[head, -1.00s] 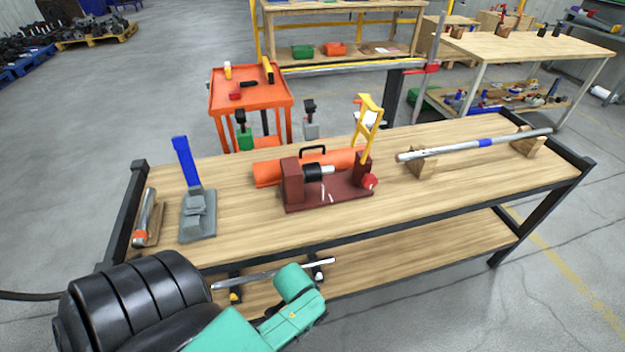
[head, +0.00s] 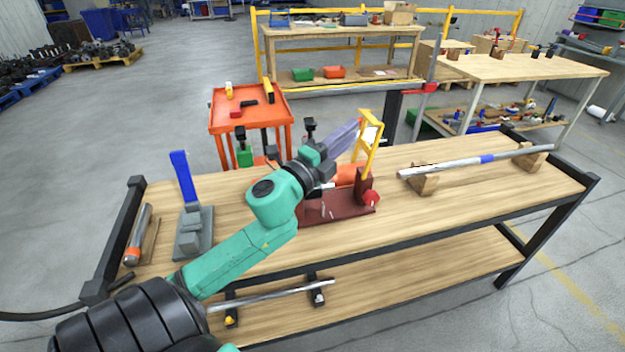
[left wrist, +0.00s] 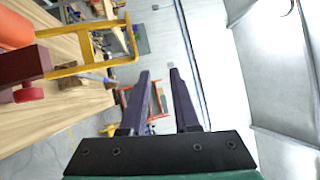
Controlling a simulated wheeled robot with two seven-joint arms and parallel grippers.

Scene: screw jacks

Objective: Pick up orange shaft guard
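The orange shaft guard (head: 350,174) is a long rounded piece lying behind the dark red fixture (head: 335,207) on the workbench. In the head view my left arm hides most of it, and its black handle cannot be made out. In the left wrist view an orange rounded end (left wrist: 14,28) shows at the upper left, beside the fixture. My left gripper (head: 345,133) is above the fixture, close to the yellow frame (head: 370,143). In the left wrist view the left gripper (left wrist: 160,74) has its fingers apart with nothing between them. My right gripper is not in view.
A grey block with a blue lever (head: 185,178) stands left on the bench. A metal bar rests on wooden blocks (head: 425,185) at the right. A red-orange cart (head: 285,105) stands behind the bench. The bench top front right is clear.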

